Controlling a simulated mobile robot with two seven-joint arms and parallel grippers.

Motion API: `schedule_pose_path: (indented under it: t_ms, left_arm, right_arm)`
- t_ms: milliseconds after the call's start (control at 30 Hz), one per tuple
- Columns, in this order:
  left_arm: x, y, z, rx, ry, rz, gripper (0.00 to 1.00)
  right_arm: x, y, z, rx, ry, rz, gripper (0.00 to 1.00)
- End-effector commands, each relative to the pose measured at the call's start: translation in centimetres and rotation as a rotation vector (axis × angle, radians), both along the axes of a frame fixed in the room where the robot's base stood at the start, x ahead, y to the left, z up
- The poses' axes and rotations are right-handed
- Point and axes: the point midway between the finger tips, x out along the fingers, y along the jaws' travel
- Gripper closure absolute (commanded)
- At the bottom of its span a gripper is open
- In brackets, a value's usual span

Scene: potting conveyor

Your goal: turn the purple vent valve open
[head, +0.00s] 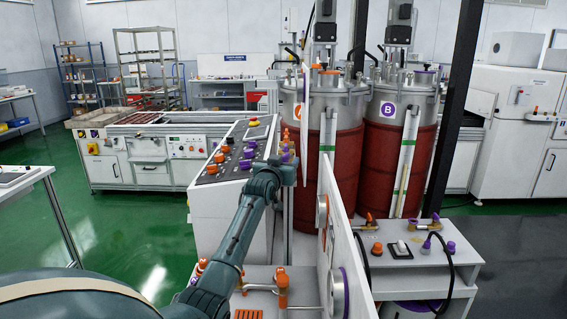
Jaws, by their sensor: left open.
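Several purple fittings show, and I cannot tell for sure which is the vent valve. One purple part (286,157) is at the end of my left arm, partly covered by the wrist. Purple-handled fittings (437,219) sit on the white bench at the right. My left gripper (287,148) is at the upright panel's near edge, close to the first purple part. Its fingers are small and mostly hidden by the wrist, so contact cannot be seen. My right gripper is out of view.
A sloped control console (228,158) with orange and purple knobs stands left of the gripper. A thin white upright panel (336,225) stands just right of my arm. Orange-handled pipe fittings (281,282) lie below. A black post (452,110) rises at the right. Green floor is clear at left.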

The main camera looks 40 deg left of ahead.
Motion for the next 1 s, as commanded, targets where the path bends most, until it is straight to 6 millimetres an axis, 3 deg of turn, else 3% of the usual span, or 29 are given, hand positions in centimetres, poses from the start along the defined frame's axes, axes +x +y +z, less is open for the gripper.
schedule_pose_path:
  t_ms: [367, 1000]
  left_arm:
    - [-0.7, -0.4, -0.1, 0.0, -0.001, -0.002, 0.47]
    - [-10.1, -4.5, -0.2, 0.001, -0.001, 0.0, 0.47]
  right_arm:
    - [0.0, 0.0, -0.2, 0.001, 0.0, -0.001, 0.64]
    - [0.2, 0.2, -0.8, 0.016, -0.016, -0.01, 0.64]
